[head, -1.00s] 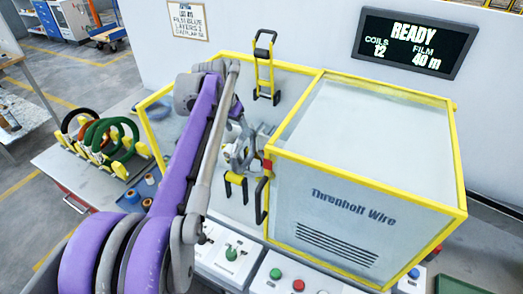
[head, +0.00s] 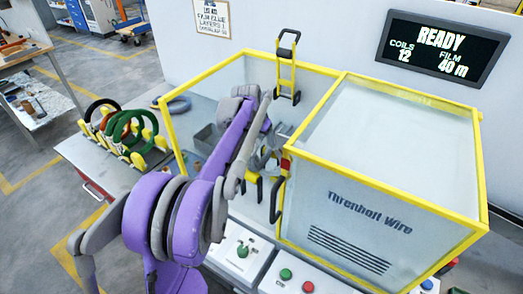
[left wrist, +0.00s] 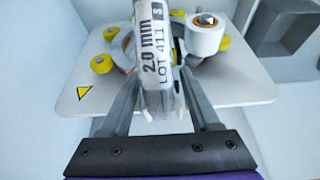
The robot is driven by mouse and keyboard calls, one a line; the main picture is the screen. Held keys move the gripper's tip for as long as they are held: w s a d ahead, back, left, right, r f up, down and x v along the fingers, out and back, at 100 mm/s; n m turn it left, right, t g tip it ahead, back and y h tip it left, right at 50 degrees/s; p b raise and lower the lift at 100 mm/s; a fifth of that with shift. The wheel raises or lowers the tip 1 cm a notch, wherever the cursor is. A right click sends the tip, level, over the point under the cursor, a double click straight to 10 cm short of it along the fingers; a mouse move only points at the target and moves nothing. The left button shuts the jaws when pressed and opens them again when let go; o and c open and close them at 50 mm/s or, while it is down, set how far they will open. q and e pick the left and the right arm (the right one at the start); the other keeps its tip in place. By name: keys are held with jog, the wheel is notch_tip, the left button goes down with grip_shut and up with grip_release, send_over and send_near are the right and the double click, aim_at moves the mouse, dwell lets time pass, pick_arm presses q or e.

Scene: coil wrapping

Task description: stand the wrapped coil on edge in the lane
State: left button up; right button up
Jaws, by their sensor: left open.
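The wrapped coil (left wrist: 155,62) stands out in the left wrist view as a pale grey-white ring with a label reading 2.0 mm, LOT 411. It passes upright between the fingers of my left gripper (left wrist: 161,98), which is open around it. Behind it is a white plate (left wrist: 245,88) with yellow rollers. In the head view my left gripper (head: 266,156) is in the yellow-framed machine, and the coil is hard to make out there. The rack (head: 94,172) at left holds black, orange and green coils on edge between yellow posts. I cannot tell which lane is meant. My right gripper is not in view.
The machine's large box (head: 370,200) stands right of my left gripper, with yellow edges. A white film roll (left wrist: 207,36) is beside the coil. Control panels (head: 240,248) line the front. A workbench (head: 35,110) stands far left.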

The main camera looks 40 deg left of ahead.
pick_arm(q)
grip_shut()
dwell(1.4)
